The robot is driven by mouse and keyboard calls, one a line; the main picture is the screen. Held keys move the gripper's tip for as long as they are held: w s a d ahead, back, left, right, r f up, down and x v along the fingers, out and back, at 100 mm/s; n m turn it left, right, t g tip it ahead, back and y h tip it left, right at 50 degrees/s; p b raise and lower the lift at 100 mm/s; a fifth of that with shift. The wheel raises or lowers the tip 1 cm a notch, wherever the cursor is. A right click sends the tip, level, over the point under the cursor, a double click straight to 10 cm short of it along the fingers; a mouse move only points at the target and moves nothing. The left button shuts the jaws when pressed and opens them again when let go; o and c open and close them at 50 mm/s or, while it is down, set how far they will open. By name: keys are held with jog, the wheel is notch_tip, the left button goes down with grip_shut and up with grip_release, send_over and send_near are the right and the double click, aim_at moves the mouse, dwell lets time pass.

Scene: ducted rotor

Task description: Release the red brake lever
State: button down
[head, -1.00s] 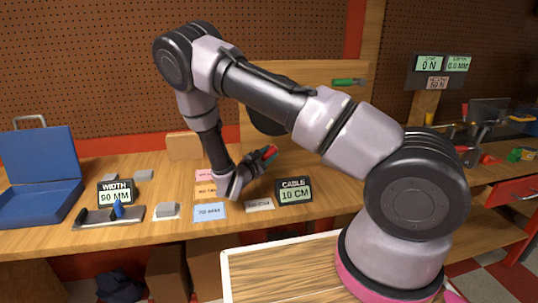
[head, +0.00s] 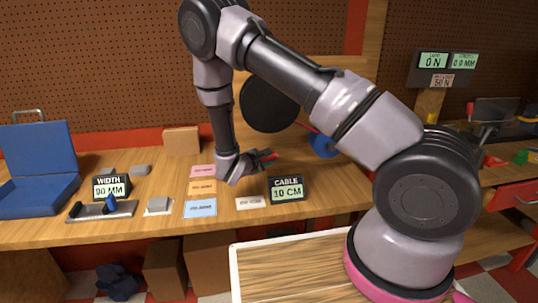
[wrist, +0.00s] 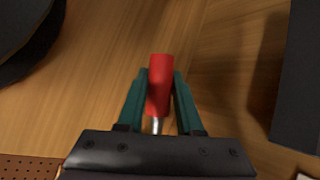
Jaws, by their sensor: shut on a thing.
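The red brake lever (wrist: 160,85) is a red cylindrical grip on a thin bright metal rod in the wrist view. My gripper (wrist: 160,80) has its two teal fingers on either side of the red grip, shut on it. In the head view, my gripper (head: 258,160) is low over the bench, behind the cable display, with a small red tip (head: 268,155) showing at its end. The lever's mount is hidden behind my gripper and wrist.
A big black disc (head: 268,104) stands behind my forearm, with a blue round part (head: 323,145) to its right. The cable display (head: 286,190) reads 10 CM. Coloured cards (head: 201,208), the width display (head: 111,188) and a blue case (head: 38,165) lie to the left.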

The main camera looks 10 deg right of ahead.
jog(key=shift+d+f+m+y, duration=0.15)
jog(key=shift+f+m+y, duration=0.25)
jog(key=shift+f+y, duration=0.15)
jog(key=shift+f+m+g+y, duration=0.3)
jog(key=shift+f+m+y, duration=0.2)
jog(key=shift+f+y, duration=0.25)
jog(key=c, duration=0.8)
grip_release()
jog(key=shift+c, duration=0.2)
jog(key=v, duration=1)
jog(key=shift+s+r, duration=0.25)
jog(key=shift+s, duration=0.05)
